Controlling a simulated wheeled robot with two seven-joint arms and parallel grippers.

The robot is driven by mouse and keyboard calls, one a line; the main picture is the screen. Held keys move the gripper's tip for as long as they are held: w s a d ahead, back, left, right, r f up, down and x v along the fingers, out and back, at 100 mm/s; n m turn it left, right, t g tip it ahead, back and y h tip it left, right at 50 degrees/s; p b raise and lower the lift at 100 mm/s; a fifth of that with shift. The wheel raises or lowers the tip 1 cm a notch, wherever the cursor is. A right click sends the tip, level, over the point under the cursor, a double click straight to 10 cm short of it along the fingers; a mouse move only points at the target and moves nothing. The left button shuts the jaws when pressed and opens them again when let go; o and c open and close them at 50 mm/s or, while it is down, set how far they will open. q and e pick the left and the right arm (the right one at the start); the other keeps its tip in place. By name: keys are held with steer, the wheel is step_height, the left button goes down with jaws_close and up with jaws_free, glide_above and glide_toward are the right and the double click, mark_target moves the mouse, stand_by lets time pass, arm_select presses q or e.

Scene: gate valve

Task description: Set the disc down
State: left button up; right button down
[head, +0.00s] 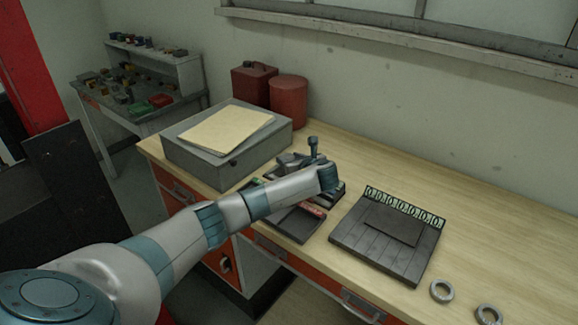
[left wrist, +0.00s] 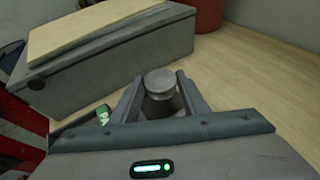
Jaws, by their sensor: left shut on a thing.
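My left gripper (left wrist: 160,84) shows close up in the left wrist view, its fingers on both sides of a grey, round-topped metal piece, which I take to be the disc (left wrist: 159,80). The gripper is shut on it. I cannot tell whether the disc touches anything below. My right gripper is not in view.
The grey box (head: 225,160) with a tan folder stands at the left, red containers (head: 288,92) behind. A dark tray (head: 297,228) lies under the arm. A dark mat (head: 385,255) with a patterned strip lies to the right, two rings (head: 442,291) near the front edge. The wooden bench (head: 470,190) is clear at back right.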

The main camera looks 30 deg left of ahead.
arm_select(q)
steer(key=shift+a, duration=0.1)
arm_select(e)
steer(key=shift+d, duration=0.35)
arm_select(q)
steer(key=shift+f, duration=0.1)
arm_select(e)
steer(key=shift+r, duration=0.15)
arm_select(q)
step_height(320, 180, down, 3)
steer(key=shift+f+p, duration=0.2)
steer(key=shift+p, duration=0.55)
steer(key=shift+f, duration=0.2)
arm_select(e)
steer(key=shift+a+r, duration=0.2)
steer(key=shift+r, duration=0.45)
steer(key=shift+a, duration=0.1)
arm_select(q)
steer(key=shift+f, duration=0.25)
steer(key=o, duration=1.3)
